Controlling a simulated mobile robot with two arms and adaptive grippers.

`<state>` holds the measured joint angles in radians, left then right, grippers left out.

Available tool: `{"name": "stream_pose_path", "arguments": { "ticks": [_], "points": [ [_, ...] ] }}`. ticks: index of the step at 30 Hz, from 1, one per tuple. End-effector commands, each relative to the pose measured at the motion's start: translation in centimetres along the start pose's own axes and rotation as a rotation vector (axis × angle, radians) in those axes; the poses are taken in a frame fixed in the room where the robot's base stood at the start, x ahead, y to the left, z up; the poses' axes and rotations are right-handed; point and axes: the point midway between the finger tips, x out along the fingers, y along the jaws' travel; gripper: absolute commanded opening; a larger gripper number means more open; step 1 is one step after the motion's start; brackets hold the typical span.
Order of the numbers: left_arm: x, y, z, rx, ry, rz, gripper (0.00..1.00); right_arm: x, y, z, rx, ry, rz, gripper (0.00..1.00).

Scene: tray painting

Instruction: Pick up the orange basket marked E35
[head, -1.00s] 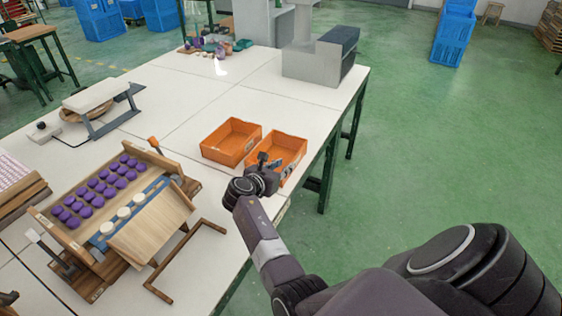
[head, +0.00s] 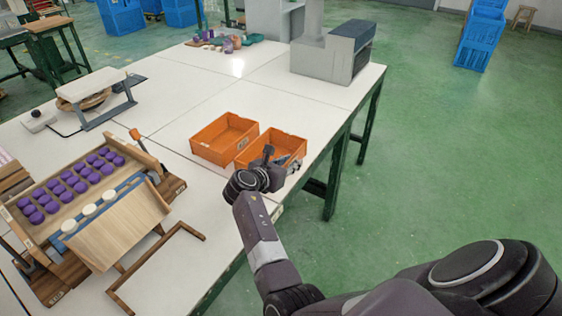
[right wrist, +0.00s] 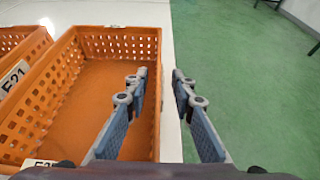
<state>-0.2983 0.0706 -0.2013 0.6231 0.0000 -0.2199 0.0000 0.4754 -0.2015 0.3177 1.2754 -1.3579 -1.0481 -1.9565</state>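Two orange baskets stand side by side on the white table. The left basket (head: 222,136) shows a label reading E21 in the right wrist view (right wrist: 14,75). The right basket (head: 256,142) has a partly hidden label in the right wrist view (right wrist: 40,163); only its first characters, which look like E3, show. My right gripper (right wrist: 159,76) is open at the right basket's right wall, with one finger on the inner side and one on the outer side. Whether the fingers touch the wall is unclear. The right basket looks empty. My left gripper is not in view.
A wooden rack (head: 110,215) with purple and white round pieces stands at the left. A grey machine (head: 330,55) stands at the table's far right. A small press (head: 98,95) is at the back left. The table's right edge is just beyond the baskets, with open green floor past it.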

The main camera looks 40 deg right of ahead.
Motion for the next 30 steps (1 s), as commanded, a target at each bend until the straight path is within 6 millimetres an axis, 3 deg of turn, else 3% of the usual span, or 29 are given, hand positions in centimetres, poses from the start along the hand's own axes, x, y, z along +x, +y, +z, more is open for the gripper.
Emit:
{"name": "stream_pose_path", "arguments": {
  "ticks": [3, 6, 12, 25, 30],
  "points": [
    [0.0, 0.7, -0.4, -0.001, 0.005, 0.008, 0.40, -0.1, 0.1, 0.1, 0.000, 0.001, 0.001, 0.23],
    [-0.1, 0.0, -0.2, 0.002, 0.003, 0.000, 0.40, -0.1, 0.1, 0.1, 0.000, 0.001, 0.001, 0.22],
    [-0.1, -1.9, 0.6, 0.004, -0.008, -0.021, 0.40, -0.1, 0.0, 0.0, 0.000, 0.000, 0.001, 0.00],
    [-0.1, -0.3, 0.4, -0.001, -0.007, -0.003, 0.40, -0.1, 0.0, 0.1, 0.000, 0.001, 0.000, 0.00],
    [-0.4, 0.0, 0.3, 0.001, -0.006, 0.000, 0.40, -0.8, 0.1, 1.8, 0.004, -0.001, 0.001, 0.00]
  ]
}}
